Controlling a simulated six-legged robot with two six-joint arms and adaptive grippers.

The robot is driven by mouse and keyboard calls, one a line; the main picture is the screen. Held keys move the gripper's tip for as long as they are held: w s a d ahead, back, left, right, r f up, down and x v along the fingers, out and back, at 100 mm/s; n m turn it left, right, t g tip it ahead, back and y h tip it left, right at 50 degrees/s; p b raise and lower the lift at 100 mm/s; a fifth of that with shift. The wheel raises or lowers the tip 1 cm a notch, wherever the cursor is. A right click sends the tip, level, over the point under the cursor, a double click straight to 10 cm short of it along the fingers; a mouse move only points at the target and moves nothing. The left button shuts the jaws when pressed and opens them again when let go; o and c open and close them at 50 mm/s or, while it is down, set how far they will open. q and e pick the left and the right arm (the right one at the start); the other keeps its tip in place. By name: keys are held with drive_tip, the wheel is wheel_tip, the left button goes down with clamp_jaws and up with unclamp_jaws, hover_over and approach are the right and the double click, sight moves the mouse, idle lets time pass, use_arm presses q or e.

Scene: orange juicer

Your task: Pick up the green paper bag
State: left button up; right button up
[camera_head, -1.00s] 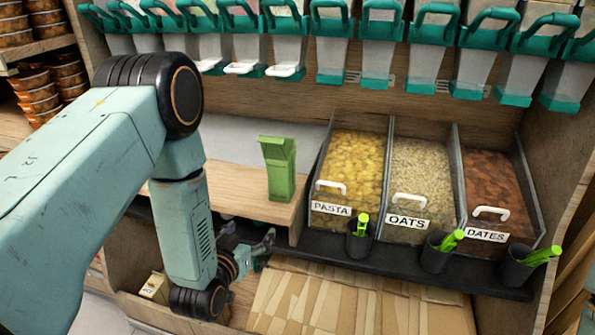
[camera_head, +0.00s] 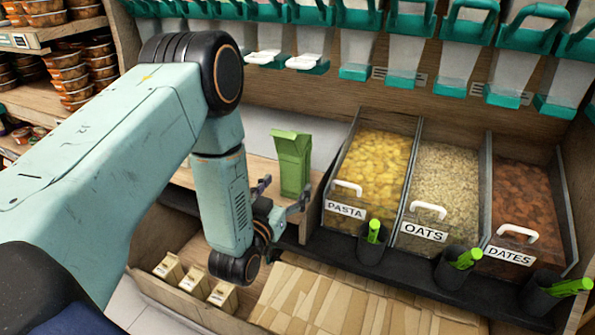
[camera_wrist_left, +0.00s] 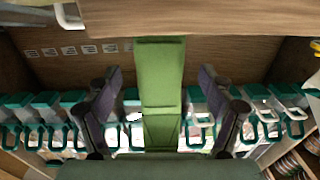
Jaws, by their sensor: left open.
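The green paper bag (camera_head: 292,165) stands upright on the wooden shelf (camera_head: 262,172), left of the pasta bin. In the left wrist view the bag (camera_wrist_left: 160,85) is in the middle, between the two fingers of my left gripper (camera_wrist_left: 163,105). In the head view my left gripper (camera_head: 284,200) is low in front of the bag with its fingers spread. A gap shows between each finger and the bag in the wrist view. The gripper is open and holds nothing. My right gripper is not in view.
Bins of pasta (camera_head: 375,170), oats (camera_head: 440,185) and dates (camera_head: 520,200) stand to the right. Black cups (camera_head: 372,250) with green tools line their front. Dispensers with teal handles (camera_head: 360,70) hang above. Small cartons (camera_head: 195,283) stand below left. Folded brown bags (camera_head: 340,305) lie below.

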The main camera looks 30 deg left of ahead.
use_arm(q)
drive_tip(key=w, duration=0.1)
drive_tip(key=w+b, duration=0.1)
drive_tip(key=w, duration=0.3)
drive_tip(key=shift+a+f+b, duration=0.3)
drive_tip(key=shift+f, duration=0.05)
drive_tip(key=shift+w+d, duration=0.1)
drive_tip(key=shift+w, duration=0.4)
drive_tip(key=shift+c, duration=1.2)
drive_tip(key=c, duration=0.7)
drive_tip(key=shift+r, duration=0.1)
